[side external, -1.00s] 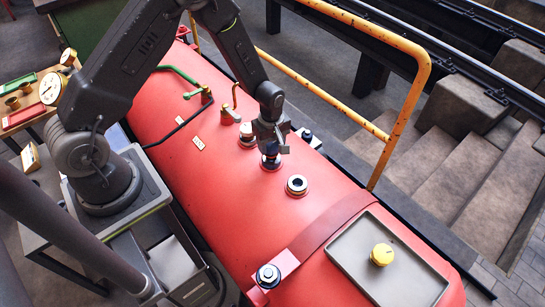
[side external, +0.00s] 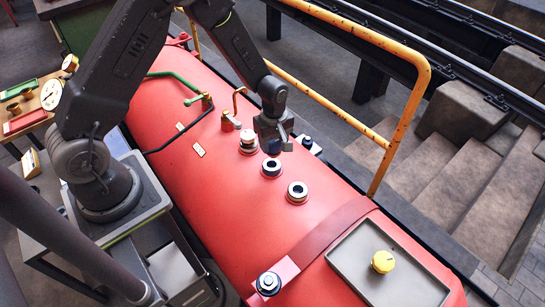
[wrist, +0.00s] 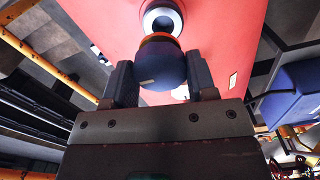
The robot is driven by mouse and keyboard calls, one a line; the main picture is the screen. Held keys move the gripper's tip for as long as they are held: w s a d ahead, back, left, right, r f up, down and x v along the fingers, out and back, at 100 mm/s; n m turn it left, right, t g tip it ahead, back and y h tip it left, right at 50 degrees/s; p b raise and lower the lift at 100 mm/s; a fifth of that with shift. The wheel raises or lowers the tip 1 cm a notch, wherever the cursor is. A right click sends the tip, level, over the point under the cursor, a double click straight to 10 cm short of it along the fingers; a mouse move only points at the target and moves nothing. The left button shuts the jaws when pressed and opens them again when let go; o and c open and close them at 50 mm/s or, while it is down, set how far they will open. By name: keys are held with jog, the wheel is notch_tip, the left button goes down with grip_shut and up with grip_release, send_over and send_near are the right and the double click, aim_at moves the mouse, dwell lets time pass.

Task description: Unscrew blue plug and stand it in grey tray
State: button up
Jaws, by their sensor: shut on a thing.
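The blue plug (side external: 272,147) is held between the jaws of my gripper (side external: 273,137), just above an open ring-shaped socket (side external: 271,168) on the red boiler. In the wrist view the rounded blue plug (wrist: 160,62) sits between the two dark fingers of my gripper (wrist: 160,76), with an orange-brown band at its far end. The open socket (wrist: 162,20) shows beyond it, and the plug looks clear of it. The grey tray (side external: 352,262) lies on the boiler at the lower right, with a yellow plug (side external: 382,261) standing in it.
A second open socket (side external: 297,192) lies between my gripper and the tray. A yellow handrail (side external: 408,120) rises on the right. Much of the tray is bare.

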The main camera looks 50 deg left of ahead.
jog(key=s+d+m, duration=0.2)
jog(key=d+m, duration=0.1)
jog(key=d, duration=1.4)
jog(key=s+d+m, duration=0.3)
jog(key=d, duration=1.5)
jog(key=shift+w+a+f, duration=0.15)
jog(key=shift+f, duration=1.15)
jog(key=shift+w+a+f, duration=0.15)
jog(key=shift+f, duration=1.1)
jog(key=shift+f, duration=0.35)
jog(key=o, duration=1.2)
jog(key=shift+c, duration=1)
